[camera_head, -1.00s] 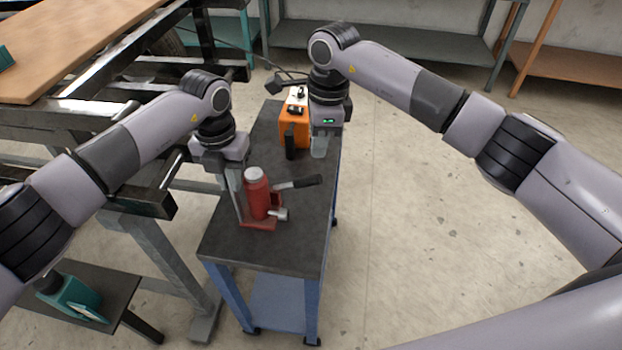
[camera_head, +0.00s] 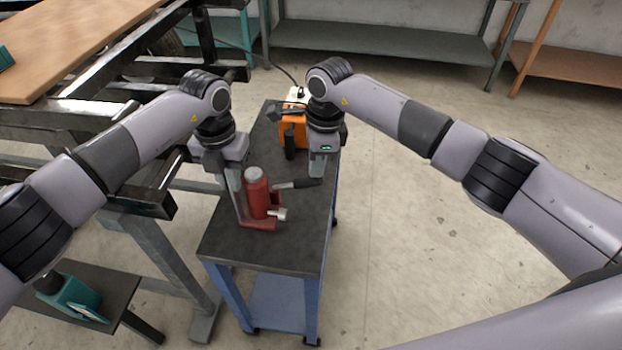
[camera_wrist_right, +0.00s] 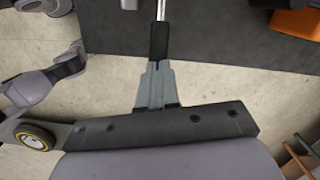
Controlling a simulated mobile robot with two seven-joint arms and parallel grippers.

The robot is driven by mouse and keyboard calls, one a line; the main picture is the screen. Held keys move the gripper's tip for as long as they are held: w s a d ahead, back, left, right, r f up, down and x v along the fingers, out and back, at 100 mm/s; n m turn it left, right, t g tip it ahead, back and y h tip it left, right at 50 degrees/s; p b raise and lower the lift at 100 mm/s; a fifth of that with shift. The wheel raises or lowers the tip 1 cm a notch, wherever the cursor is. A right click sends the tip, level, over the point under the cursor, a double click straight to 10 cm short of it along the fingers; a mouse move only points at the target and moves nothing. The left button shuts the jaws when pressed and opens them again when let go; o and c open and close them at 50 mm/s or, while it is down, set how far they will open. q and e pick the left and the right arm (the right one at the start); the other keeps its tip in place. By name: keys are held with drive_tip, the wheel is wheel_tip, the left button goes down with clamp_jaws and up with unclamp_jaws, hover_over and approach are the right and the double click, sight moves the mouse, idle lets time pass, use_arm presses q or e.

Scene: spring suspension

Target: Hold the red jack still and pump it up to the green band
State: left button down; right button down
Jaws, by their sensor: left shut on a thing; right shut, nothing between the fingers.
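The red jack (camera_head: 257,195) stands upright on the dark top of the blue cart (camera_head: 290,252), with a pale grey cap on top. My left gripper (camera_head: 240,212) is shut on the jack at its left side. The jack's pump handle (camera_head: 305,183) has a black grip and points right, nearly level. My right gripper (camera_head: 317,174) is shut and empty, with its fingertips at the outer end of the grip. In the right wrist view the closed fingertips (camera_wrist_right: 159,68) overlap the end of the black grip (camera_wrist_right: 159,40). I see no green band.
An orange device (camera_head: 292,130) with a black cable stands at the cart's far end, behind my right gripper. A dark metal frame (camera_head: 120,110) runs along the cart's left. The floor to the right is open.

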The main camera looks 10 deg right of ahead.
drive_tip(key=shift+s+a+f, duration=0.1)
drive_tip(key=shift+a+f, duration=0.15)
drive_tip(key=shift+f, duration=0.55)
drive_tip(key=shift+f, duration=2.1)
drive_tip(key=shift+s+d+r, duration=0.1)
drive_tip(key=shift+d+r, duration=0.15)
drive_tip(key=shift+d, duration=0.6)
drive_tip(key=shift+s+d+r, duration=0.1)
drive_tip(key=shift+d+r, duration=0.15)
drive_tip(key=shift+d, duration=0.6)
wheel_tip(320, 180, up, 12)
hover_over(314, 184)
drive_tip(key=d, duration=0.5)
drive_tip(key=shift+w+a, duration=0.15)
drive_tip(key=shift+w, duration=0.25)
